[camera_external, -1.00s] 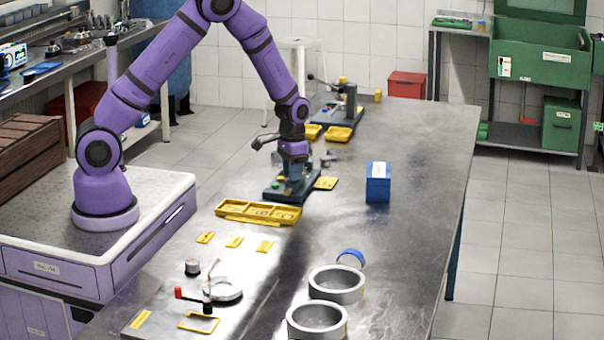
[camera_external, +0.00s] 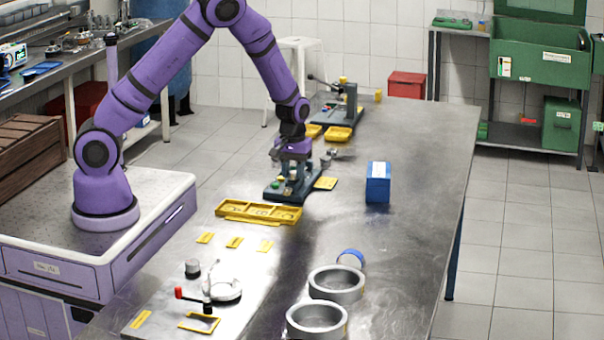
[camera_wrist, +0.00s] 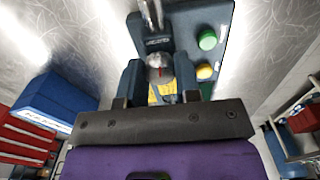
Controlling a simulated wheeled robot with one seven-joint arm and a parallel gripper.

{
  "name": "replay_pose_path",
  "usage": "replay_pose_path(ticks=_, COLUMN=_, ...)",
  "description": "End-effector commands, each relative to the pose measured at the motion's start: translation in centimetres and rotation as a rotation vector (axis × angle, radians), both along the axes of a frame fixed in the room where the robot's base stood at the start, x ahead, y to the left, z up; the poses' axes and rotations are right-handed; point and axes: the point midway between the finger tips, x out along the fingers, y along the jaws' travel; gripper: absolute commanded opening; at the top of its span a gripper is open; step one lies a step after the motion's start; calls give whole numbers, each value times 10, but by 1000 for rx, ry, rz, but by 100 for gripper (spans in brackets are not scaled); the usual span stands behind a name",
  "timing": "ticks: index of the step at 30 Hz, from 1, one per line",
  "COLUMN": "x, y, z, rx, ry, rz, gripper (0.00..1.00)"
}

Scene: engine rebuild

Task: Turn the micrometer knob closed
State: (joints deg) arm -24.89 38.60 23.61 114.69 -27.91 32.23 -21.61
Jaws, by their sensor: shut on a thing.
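The micrometer knob (camera_wrist: 158,72) is a round silver cap with a red mark on it. In the wrist view it sits between the two dark fingers of my gripper (camera_wrist: 160,80), which is shut on it. A silver shaft and dark block lie just above the knob in that view. The knob belongs to a dark blue-grey station (camera_external: 288,190) with a green button (camera_wrist: 207,40) and a yellow button (camera_wrist: 204,72). In the external view my gripper (camera_external: 291,172) points down over this station and hides the knob.
A yellow tray (camera_external: 258,222) lies in front of the station, and a blue box (camera_external: 378,188) stands to its right. Grey rings (camera_external: 336,296) lie nearer the camera. A second station (camera_external: 338,115) stands behind. The table's right side is mostly clear.

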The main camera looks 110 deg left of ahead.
Motion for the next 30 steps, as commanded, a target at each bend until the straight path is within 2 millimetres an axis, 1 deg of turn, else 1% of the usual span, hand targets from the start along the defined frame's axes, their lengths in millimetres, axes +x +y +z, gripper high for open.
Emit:
replay_pose_path(ticks=9, x=1, y=1, z=1, rx=1, ry=-2, rz=87, gripper=7)
replay_pose_path(ticks=23, x=1, y=1, z=1, rx=1, ry=-2, rz=95, gripper=7)
replay_pose_path(ticks=24, x=1, y=1, z=1, rx=1, ry=-2, rz=95, gripper=40)
replay_pose_path(ticks=26, x=1, y=1, z=0, rx=1, ry=-2, rz=95, gripper=53)
replay_pose_path(ticks=27, x=1, y=1, z=0, rx=1, ry=-1, rz=95, gripper=56)
replay_pose_path(ticks=30, x=0, y=0, z=0, rx=1, ry=-1, rz=95, gripper=56)
